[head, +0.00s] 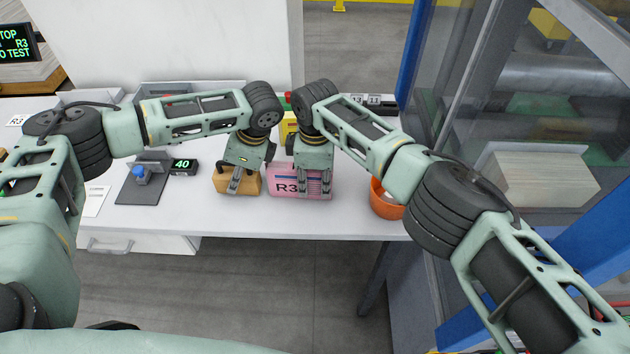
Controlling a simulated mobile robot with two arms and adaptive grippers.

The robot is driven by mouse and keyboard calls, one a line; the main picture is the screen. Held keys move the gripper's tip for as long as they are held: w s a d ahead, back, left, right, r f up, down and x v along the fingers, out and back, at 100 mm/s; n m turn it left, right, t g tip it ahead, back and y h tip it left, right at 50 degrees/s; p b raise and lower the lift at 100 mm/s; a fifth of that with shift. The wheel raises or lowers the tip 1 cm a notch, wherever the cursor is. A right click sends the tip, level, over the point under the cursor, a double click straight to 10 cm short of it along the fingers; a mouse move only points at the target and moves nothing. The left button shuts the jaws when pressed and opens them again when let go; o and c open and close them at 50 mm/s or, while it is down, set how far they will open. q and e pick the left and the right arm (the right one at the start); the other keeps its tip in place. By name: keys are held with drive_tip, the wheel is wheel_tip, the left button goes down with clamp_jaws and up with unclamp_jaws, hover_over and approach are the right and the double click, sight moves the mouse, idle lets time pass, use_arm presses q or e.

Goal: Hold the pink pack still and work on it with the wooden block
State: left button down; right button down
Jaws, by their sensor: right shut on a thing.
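The pink pack (287,190), marked R3, stands on the white table near its front edge. My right gripper (313,184) points down over the right part of the pack and is shut on it. The wooden block (221,185) is a tan piece just left of the pack, with a narrow gap or light contact; I cannot tell which. My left gripper (237,183) points down at the block, with its fingers in front of or on it. Whether its jaws are shut on the block is unclear. My grippers partly hide both things.
An orange bowl (383,203) stands right of the pack, close to my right arm. A dark pad with a blue-knobbed device (138,172) and a display reading 40 (183,167) lie to the left. A glass-sided machine (530,130) bounds the right.

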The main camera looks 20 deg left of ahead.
use_arm(q)
drive_tip(key=shift+w+d, duration=0.2)
drive_tip(key=shift+d, duration=0.95)
idle(0.4)
drive_tip(key=shift+d, duration=0.3)
use_arm(e)
drive_tip(key=shift+s+a, duration=0.1)
drive_tip(key=shift+a, duration=0.1)
idle(0.5)
use_arm(q)
drive_tip(key=shift+a, duration=0.15)
drive_tip(key=shift+s+a, duration=0.15)
drive_tip(key=shift+a, duration=0.75)
drive_tip(key=shift+s+a, duration=0.15)
drive_tip(key=shift+a, duration=0.75)
use_arm(e)
drive_tip(key=shift+d, duration=0.2)
use_arm(q)
drive_tip(key=shift+r, duration=3.55)
use_arm(e)
drive_tip(key=c, duration=1.4)
unclamp_jaws()
drive_tip(key=shift+r, duration=0.15)
